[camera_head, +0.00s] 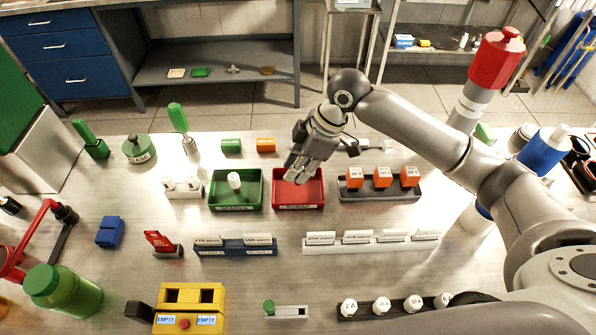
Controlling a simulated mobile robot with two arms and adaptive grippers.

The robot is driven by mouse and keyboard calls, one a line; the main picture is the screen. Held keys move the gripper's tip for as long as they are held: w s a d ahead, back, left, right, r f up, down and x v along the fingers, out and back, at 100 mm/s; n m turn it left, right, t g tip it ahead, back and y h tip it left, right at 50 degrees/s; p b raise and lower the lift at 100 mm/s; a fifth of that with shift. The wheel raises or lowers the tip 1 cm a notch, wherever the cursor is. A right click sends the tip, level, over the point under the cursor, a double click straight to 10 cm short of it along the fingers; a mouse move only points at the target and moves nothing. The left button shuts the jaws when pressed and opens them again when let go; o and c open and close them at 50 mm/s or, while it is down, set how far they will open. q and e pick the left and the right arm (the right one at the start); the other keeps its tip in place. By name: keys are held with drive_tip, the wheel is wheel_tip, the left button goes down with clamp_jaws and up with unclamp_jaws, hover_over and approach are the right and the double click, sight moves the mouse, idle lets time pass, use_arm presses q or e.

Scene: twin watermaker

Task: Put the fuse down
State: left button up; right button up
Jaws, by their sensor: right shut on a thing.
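My right gripper (295,174) reaches in from the right and points down over the red tray (298,207) labelled SCRAP. It is shut on the fuse, which its fingers hide, so I cannot tell how far the fuse is above the tray floor. The green tray (236,208) labelled SPARES stands just left of the red one and has a white cylindrical fuse (234,181) in it. A dark rack (398,308) at the front holds several white round-topped pieces with marked tops. My left gripper is not in view.
A dark tray with orange blocks (383,176) stands right of the red tray. Green and orange cylinders (265,145) lie behind the trays. A yellow box (190,308) with EMPTY displays stands at the front left. Label racks (371,247) stand in front of the trays.

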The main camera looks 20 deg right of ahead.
drive_tip(key=shift+w+d+f, duration=0.25)
drive_tip(key=shift+w+f, duration=0.7)
drive_tip(key=shift+f, duration=0.3)
wheel_tip(320, 180, down, 2)
drive_tip(key=shift+f+p, duration=0.1)
drive_tip(key=shift+p, duration=0.65)
drive_tip(key=shift+f, duration=0.4)
drive_tip(key=shift+f, duration=0.1)
drive_tip(key=o, duration=1)
drive_tip(key=shift+c, duration=0.2)
drive_tip(key=b+v, duration=0.1)
drive_tip(key=v, duration=1.1)
drive_tip(key=shift+b, duration=0.3)
